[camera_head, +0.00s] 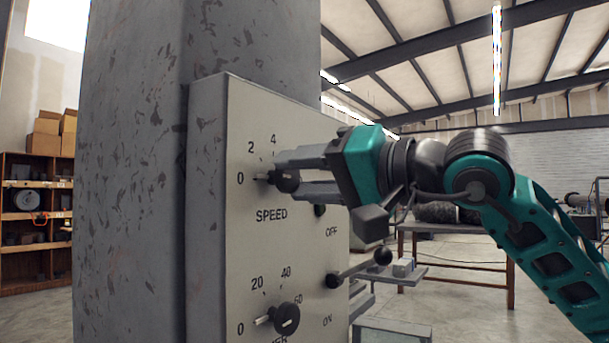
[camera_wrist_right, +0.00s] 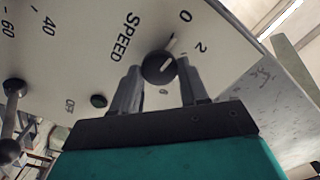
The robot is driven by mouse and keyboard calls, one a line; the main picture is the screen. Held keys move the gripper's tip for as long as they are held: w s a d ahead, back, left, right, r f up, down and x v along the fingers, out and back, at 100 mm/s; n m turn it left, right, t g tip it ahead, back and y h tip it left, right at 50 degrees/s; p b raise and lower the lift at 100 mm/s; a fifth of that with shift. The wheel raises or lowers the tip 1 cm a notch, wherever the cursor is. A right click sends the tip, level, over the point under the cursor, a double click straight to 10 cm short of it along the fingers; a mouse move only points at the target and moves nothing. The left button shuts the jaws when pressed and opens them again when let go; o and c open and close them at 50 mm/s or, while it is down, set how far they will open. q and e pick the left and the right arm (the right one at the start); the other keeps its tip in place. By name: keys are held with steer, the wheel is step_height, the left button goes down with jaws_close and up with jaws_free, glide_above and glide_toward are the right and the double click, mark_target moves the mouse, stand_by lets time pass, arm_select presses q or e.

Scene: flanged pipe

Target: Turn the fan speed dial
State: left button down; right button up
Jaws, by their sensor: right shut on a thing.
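The speed dial (camera_head: 289,184) is a round black knob with a pale pointer mark, on a light grey control panel (camera_head: 243,232) above the printed word SPEED. Numbers 0, 2 and 4 show around it. My right gripper (camera_head: 284,174) reaches in from the right, its two grey fingers shut on the dial from opposite sides. In the right wrist view the speed dial (camera_wrist_right: 158,68) sits between the fingertips, its mark pointing near the 0. The fingers hide part of the scale. My left gripper is not in view.
A second dial (camera_head: 287,318) sits lower on the panel, with 0, 20, 40 and 60 around it. A lever with a black ball (camera_head: 383,256) sticks out below the OFF label. A small dark button (camera_wrist_right: 98,101) is close to the fingers. A wide grey column (camera_head: 130,180) stands left.

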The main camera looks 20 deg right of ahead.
steer(key=shift+n, duration=0.3)
steer(key=o, duration=1)
steer(key=shift+o, duration=0.2)
arm_select(q)
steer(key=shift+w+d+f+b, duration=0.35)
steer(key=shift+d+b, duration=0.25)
steer(key=shift+b, duration=0.6)
arm_select(e)
steer(key=v, duration=1.3)
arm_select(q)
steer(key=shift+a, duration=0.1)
arm_select(e)
steer(key=shift+a, duration=0.1)
